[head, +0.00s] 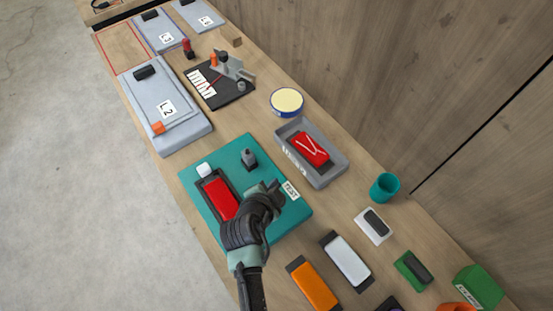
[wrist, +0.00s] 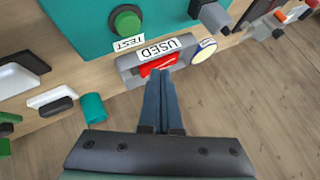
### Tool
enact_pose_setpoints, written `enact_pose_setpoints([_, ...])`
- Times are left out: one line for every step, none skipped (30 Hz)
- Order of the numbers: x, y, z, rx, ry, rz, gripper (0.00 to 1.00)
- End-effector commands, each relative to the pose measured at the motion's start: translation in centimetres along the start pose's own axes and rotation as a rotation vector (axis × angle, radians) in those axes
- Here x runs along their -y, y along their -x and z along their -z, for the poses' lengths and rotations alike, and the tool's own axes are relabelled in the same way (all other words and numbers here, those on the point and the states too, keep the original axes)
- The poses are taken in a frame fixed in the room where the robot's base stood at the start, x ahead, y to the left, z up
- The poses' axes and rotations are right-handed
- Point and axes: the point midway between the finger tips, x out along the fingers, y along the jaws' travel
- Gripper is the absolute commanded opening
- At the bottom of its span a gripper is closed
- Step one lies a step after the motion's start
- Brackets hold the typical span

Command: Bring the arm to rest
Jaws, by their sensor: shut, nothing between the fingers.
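My gripper (head: 270,190) is in the head view above the right part of a teal board (head: 245,145). In the wrist view its two fingers (wrist: 160,88) are together, with nothing between them. The board carries a red block (head: 221,199) in a dark holder, a white cube, a grey knob and a TEST label (head: 291,190). The wrist view shows a green button (wrist: 126,21) beside that label; my gripper seems to hide it in the head view.
A grey USED tray (head: 335,167) holding a red item, a round tin (head: 287,101) and a teal cup (head: 384,187) stand along the wall side. Grey L-marked plates (head: 163,130) lie at the far end. Orange, white and green blocks fill the near end. Grey floor is clear at left.

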Motion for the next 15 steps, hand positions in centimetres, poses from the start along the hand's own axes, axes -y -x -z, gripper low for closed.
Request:
enact_pose_setpoints([0.0, 0.0, 0.0, 0.000, 0.000, 0.000, 0.00])
enact_pose_setpoints([0.0, 0.0, 0.0, 0.000, 0.000, 0.000, 0.00])
enact_pose_setpoints([0.0, 0.0, 0.0, 0.000, 0.000, 0.000, 0.00])
enact_pose_setpoints([0.0, 0.0, 0.0, 0.000, 0.000, 0.000, 0.00])
enact_pose_setpoints([0.0, 0.0, 0.0, 0.000, 0.000, 0.000, 0.00])
enact_pose_setpoints([0.0, 0.0, 0.0, 0.000, 0.000, 0.000, 0.00])
enact_pose_setpoints([0.0, 0.0, 0.0, 0.000, 0.000, 0.000, 0.00])
enact_pose_setpoints([0.0, 0.0, 0.0, 0.000, 0.000, 0.000, 0.00])
enact_pose_setpoints([0.6, 0.0, 0.3, -0.004, 0.002, 0.012, 0.00])
enact_pose_setpoints([1.4, 0.1, 0.7, -0.009, 0.006, 0.030, 0.00])
enact_pose_setpoints([2.3, 0.3, 1.2, -0.015, 0.013, 0.052, 0.00])
enact_pose_setpoints([4.0, 0.6, 2.2, -0.027, 0.025, 0.090, 0.00])
enact_pose_setpoints([5.5, 0.9, 3.0, -0.039, 0.038, 0.122, 0.00])
enact_pose_setpoints([7.1, 1.4, 4.0, -0.054, 0.052, 0.160, 0.00])
enact_pose_setpoints([9.3, 2.2, 5.5, -0.078, 0.074, 0.213, 0.00])
